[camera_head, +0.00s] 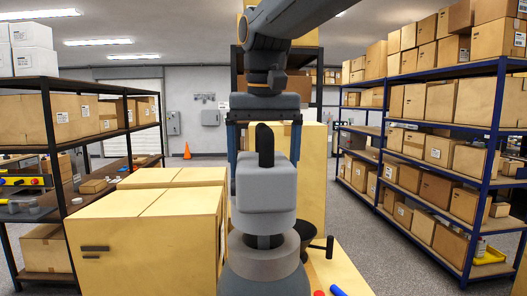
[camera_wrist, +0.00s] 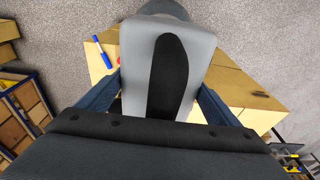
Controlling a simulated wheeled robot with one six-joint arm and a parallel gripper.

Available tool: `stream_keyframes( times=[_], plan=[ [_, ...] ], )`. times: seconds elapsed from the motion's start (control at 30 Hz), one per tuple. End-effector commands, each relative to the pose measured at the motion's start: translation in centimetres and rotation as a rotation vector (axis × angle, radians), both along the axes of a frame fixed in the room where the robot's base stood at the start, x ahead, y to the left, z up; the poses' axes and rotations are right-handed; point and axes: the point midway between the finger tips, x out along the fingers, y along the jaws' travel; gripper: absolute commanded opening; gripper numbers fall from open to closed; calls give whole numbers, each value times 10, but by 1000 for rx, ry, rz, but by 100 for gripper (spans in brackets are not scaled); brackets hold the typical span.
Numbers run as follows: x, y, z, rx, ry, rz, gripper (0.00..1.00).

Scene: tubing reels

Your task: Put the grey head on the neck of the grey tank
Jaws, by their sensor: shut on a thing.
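The grey head (camera_head: 266,190) is a rounded block with a black upright grip (camera_head: 265,146) on top. My gripper (camera_head: 266,172) is shut on the head, its blue fingers on either side. In the wrist view, the head (camera_wrist: 195,48) sits between the fingers of my gripper (camera_wrist: 155,80). The grey tank (camera_head: 262,280) stands directly below, with a lighter collar and a dark neck (camera_head: 263,240). The head looks upright and lined up over the neck. I cannot tell whether it is seated or slightly above. In the wrist view, the head hides most of the tank.
A black cup-like thing with a handle (camera_head: 313,240) stands right of the tank. A blue marker (camera_head: 338,291) and a red item (camera_head: 319,293) lie on the wooden surface. Large boxes (camera_head: 150,235) stand close on the left. Shelves line both sides; the right aisle floor is clear.

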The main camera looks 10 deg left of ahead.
Motion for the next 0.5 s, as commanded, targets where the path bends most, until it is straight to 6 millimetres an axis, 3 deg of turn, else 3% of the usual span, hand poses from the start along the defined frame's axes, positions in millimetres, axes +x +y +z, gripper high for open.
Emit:
stream_keyframes(
  times=[0.3,0.5],
  plan=[
    [0,0,-31,0,-1,0,23],
    [0,0,-39,2,-4,0,23]
  ],
)
